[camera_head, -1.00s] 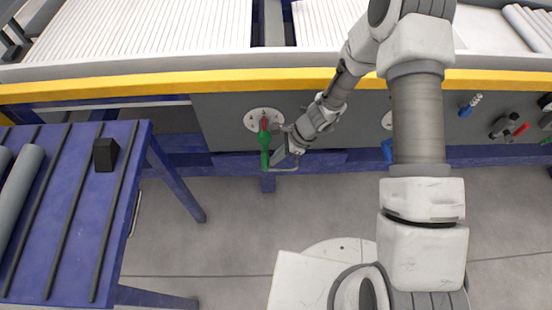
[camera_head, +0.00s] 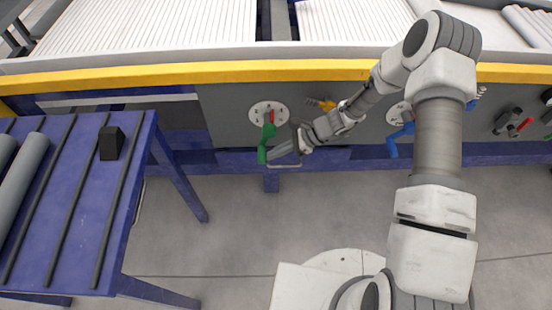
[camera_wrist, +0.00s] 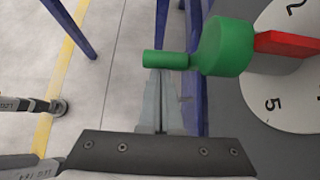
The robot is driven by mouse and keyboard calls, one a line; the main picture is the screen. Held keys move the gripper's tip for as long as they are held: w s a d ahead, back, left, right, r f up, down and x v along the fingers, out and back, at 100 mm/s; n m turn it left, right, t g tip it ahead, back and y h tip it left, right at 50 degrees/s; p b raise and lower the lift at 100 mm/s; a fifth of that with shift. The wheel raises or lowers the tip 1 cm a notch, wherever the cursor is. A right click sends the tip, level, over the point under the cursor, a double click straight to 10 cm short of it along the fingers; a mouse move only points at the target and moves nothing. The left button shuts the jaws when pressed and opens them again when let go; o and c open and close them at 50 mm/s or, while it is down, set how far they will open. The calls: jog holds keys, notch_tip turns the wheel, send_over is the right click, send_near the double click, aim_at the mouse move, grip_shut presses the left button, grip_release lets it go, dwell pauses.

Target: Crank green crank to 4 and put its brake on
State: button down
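The green crank (camera_head: 268,131) sits on a white round dial (camera_head: 256,110) on the grey panel, and its handle (camera_head: 262,154) hangs down toward me. A red brake lever (camera_head: 271,115) shows at its hub. In the wrist view the green handle (camera_wrist: 166,60) crosses in front of my fingertips, with the red lever (camera_wrist: 285,42) to the right. The dial (camera_wrist: 285,95) shows 2 and 5; its other numbers are hidden or outside the view. My gripper (camera_wrist: 160,78) has its fingers together, at the handle but not around it. I cannot tell whether they touch it.
A blue table (camera_head: 85,225) with a black block (camera_head: 111,143) and grey pipes stands at left. The floor between is clear.

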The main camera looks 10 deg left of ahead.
aim_at(263, 155)
jog(key=shift+s+a+r+g+y, duration=0.1)
jog(key=shift+s+a+y, duration=0.1)
jog(key=shift+a, duration=0.35)
jog(key=shift+s+a+g+y, duration=0.1)
jog(key=shift+a+y, duration=0.1)
jog(key=shift+a, duration=0.4)
jog(key=shift+s+a+r+g+y, duration=0.1)
jog(key=shift+a+y, duration=0.1)
jog(key=shift+a, duration=0.5)
dwell(0.3)
